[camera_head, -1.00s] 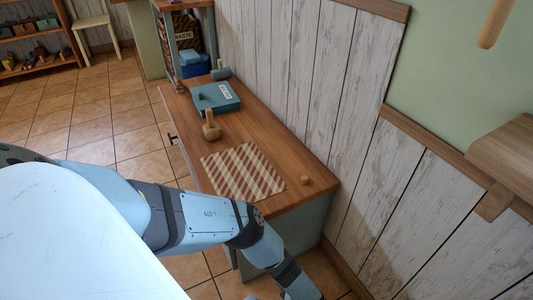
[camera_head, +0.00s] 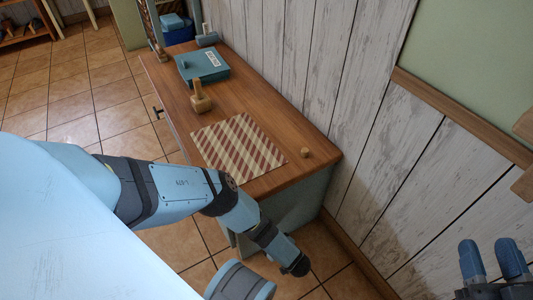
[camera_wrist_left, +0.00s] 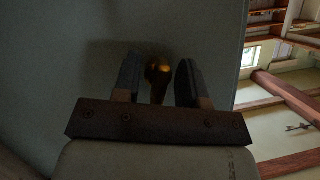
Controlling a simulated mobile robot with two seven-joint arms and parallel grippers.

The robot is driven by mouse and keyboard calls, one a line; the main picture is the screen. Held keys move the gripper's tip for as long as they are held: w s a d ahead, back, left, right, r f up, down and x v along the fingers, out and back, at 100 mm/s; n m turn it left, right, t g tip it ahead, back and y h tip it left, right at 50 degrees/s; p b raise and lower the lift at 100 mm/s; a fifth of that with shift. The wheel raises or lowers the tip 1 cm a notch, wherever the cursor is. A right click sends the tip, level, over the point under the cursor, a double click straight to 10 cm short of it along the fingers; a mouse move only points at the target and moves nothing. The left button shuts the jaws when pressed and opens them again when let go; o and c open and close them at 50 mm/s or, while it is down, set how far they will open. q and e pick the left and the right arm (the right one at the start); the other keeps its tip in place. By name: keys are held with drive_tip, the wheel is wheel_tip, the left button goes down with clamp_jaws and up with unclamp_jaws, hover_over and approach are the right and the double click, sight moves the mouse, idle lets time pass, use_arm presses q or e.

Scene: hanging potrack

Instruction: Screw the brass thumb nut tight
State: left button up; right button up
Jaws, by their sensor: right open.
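In the left wrist view, my left gripper (camera_wrist_left: 160,75) has its two dark fingers apart. A small brass-coloured piece (camera_wrist_left: 158,72), which looks like the thumb nut, sits between them in front of a dim grey-green surface. Gaps show on both sides of it, and its thread and seating cannot be made out. In the head view my left arm reaches past the desk's near corner, and its gripper is not visible there. My right gripper (camera_head: 492,262) is open and empty at the lower right, near the white plank wall.
The wooden desk (camera_head: 265,111) holds a checkered mat (camera_head: 238,145), a wooden block with an upright peg (camera_head: 200,98), a teal box (camera_head: 204,67) and a small wooden knob (camera_head: 306,153). Wooden shelf parts (camera_head: 524,185) jut from the wall at right. Tiled floor (camera_head: 85,110) is clear at left.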

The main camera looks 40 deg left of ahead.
use_arm(q)
drive_tip(key=c, duration=0.6)
drive_tip(key=shift+o, duration=0.2)
drive_tip(key=shift+m, duration=0.3)
drive_tip(key=shift+m+g+y, duration=0.4)
drive_tip(key=shift+m+g, duration=0.3)
drive_tip(key=shift+m, duration=0.2)
drive_tip(key=o, duration=0.6)
drive_tip(key=shift+c, duration=0.2)
